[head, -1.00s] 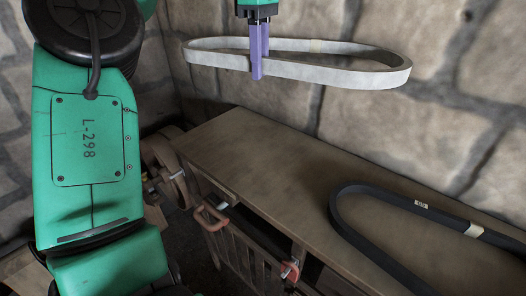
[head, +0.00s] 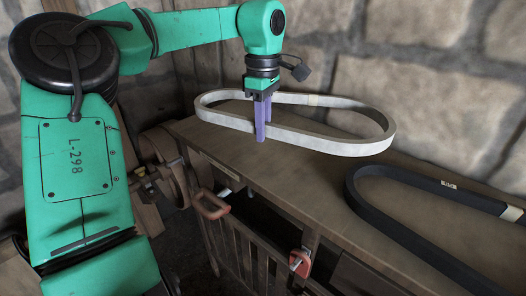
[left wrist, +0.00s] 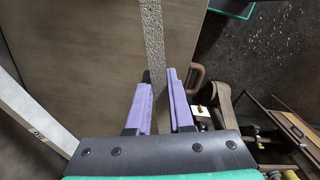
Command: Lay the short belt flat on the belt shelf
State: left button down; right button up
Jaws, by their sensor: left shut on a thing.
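The short belt looks to be the pale grey loop (head: 340,147), level or nearly so over the far left part of the wooden belt shelf (head: 290,175). My left gripper (head: 262,125) points down, its purple fingers shut on the belt's near strand. In the left wrist view, that strand of the belt (left wrist: 153,35) runs between the fingers (left wrist: 160,85), and the shelf top (left wrist: 90,55) lies below. The belt is low over the shelf; I cannot tell whether it touches. My right gripper is not in view.
A black belt (head: 400,228) lies on the right part of the shelf, close to the pale one. A stone wall (head: 430,90) stands behind. Red-handled clamps (head: 300,262) and a wooden slatted frame are at the shelf's front. Bare shelf shows in front of the pale belt.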

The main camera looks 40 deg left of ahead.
pick_arm(q)
notch_tip(320, 180, down, 6)
jog(key=shift+r, duration=0.25)
jog(key=c, duration=0.8)
grip_release()
jog(key=shift+d+f, duration=0.1)
jog(key=shift+r, duration=0.2)
notch_tip(320, 180, up, 12)
jog(key=shift+f+p, duration=0.1)
jog(key=shift+p, duration=0.3)
